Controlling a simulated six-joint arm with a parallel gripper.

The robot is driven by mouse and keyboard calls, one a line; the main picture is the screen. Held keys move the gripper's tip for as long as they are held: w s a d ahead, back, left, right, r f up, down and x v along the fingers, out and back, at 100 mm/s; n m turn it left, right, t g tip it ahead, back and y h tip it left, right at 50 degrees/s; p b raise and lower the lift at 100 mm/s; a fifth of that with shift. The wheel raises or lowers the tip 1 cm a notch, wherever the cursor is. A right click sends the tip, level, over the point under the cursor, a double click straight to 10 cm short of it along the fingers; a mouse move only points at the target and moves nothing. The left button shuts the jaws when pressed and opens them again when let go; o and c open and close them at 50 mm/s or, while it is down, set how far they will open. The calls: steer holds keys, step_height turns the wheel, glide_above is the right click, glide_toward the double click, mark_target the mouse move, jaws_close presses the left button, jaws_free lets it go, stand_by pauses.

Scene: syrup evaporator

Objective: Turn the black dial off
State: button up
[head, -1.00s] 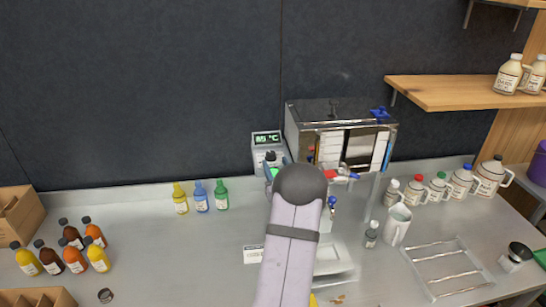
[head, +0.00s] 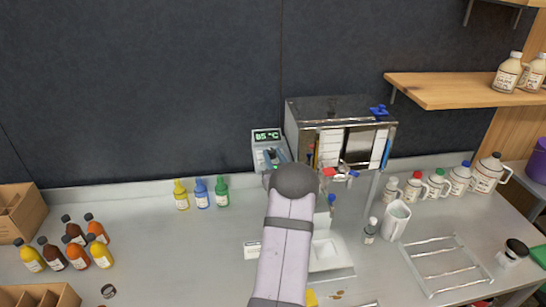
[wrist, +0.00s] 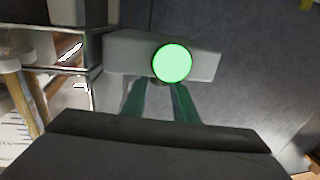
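The grey control box (head: 257,154) stands left of the steel evaporator. Its green display (head: 266,136) shows a reading in °C. In the wrist view, the box (wrist: 205,62) carries a large round, lit green light (wrist: 172,63). My gripper (wrist: 168,92) reaches up to the box just below that light, its two fingers apart with a gap between them. In the head view, my arm covers the lower box front and dark finger parts show in front of it. I cannot make out the black dial; whether it lies between the fingertips is hidden.
The steel evaporator (head: 335,108), with red and blue valve handles, stands right beside the box. Yellow, blue and green bottles (head: 202,196) stand to the left. A white jug (head: 396,222) and a wire rack (head: 448,270) are at right.

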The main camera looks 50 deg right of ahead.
steer(key=shift+d+f, duration=0.1)
steer(key=shift+s+d+n+t+y+b, duration=0.15)
steer(key=shift+n+t+y+b, duration=0.7)
steer(key=shift+y, duration=0.25)
steer(key=shift+d+n+t+y+b, duration=0.1)
steer(key=shift+n+t+y+b, duration=0.25)
steer(key=shift+n+y, duration=0.5)
steer(key=o, duration=1.1)
steer(key=shift+c, duration=0.2)
steer(key=shift+r+m+h, duration=0.2)
steer(key=shift+m+h, duration=0.05)
steer(key=shift+m, duration=0.25)
steer(key=shift+p, duration=0.35)
